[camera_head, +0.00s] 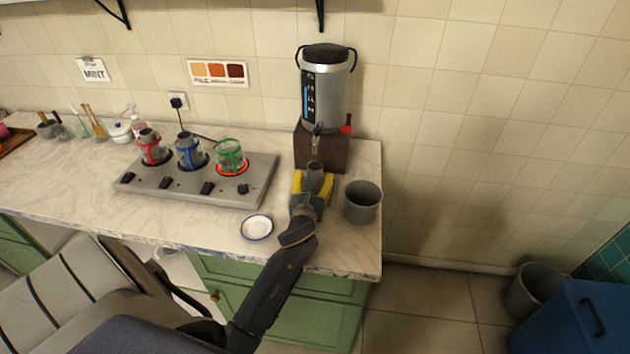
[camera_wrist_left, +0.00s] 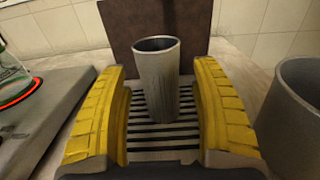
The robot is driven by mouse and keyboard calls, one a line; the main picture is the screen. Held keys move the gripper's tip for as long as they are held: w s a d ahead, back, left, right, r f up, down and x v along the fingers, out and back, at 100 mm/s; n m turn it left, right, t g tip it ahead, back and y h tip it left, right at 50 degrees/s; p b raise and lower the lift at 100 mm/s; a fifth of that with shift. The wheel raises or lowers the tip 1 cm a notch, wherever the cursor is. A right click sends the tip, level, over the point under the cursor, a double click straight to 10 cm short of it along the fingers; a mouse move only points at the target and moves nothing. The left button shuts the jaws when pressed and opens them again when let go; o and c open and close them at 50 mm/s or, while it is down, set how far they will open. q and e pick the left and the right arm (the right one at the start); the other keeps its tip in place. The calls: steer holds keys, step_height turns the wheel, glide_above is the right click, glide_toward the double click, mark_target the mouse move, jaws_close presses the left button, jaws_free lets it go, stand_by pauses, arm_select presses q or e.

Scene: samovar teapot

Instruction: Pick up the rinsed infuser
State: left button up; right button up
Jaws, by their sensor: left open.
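The infuser (camera_wrist_left: 160,85) is a grey metal cylinder, open at the top and narrower at the base. It stands upright on a slatted drip grate (camera_wrist_left: 150,134) in front of the samovar's brown base. In the head view the infuser (camera_head: 314,175) shows just beyond my left gripper (camera_head: 312,188), below the samovar's tap. In the wrist view my left gripper (camera_wrist_left: 161,115) is open, its yellow fingers on either side of the infuser with gaps showing. My right gripper is not in view.
The silver samovar (camera_head: 325,90) stands on a brown block (camera_head: 335,155). A grey bin (camera_head: 363,203) stands close on the right. A white saucer (camera_head: 257,227) lies to the left, and a burner plate (camera_head: 150,192) holds three glass pots; the green-banded pot's (camera_head: 231,155) burner glows red.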

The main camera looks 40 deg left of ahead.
arm_select(q)
steer(key=shift+w+a, duration=0.35)
steer(key=shift+w, duration=0.3)
steer(key=shift+c, duration=0.4)
steer(key=c, duration=1.3)
steer(key=shift+r, duration=0.15)
